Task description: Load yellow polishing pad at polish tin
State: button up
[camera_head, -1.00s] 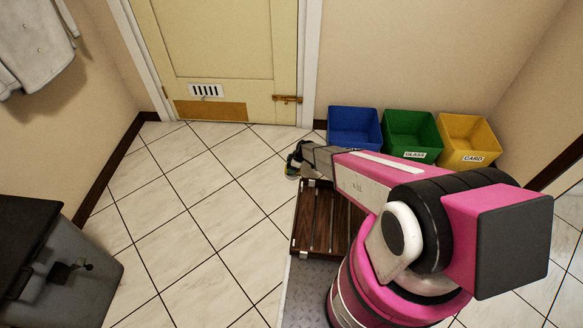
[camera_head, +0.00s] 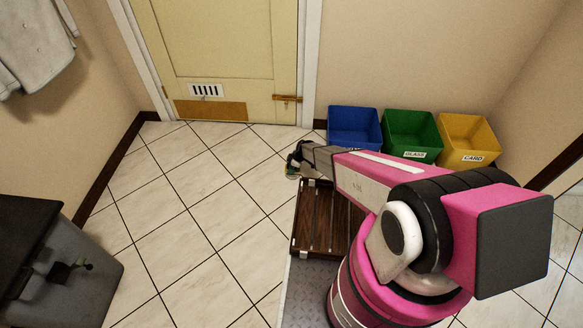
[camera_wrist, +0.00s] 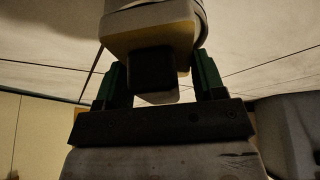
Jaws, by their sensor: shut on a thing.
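My gripper (camera_head: 298,158) is at the far end of my outstretched arm, in front of the blue bin in the head view. In the wrist view, its two green fingers (camera_wrist: 158,68) are shut on a dark block (camera_wrist: 155,84). Just beyond the block is a pale, yellowish-edged piece (camera_wrist: 150,35), and a rounded rim shows at the top edge. The light is dim, and I cannot tell whether this piece is the yellow polishing pad or how it joins the block. I cannot make out the polish tin in either view.
Blue (camera_head: 353,128), green (camera_head: 411,134) and yellow (camera_head: 468,140) bins stand along the back wall. My arm crosses above a dark slatted wooden rack (camera_head: 322,222). The tiled floor (camera_head: 190,200) left of the arm is clear.

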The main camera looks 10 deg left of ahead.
aim_at(288, 164)
jog(key=shift+r, duration=3.45)
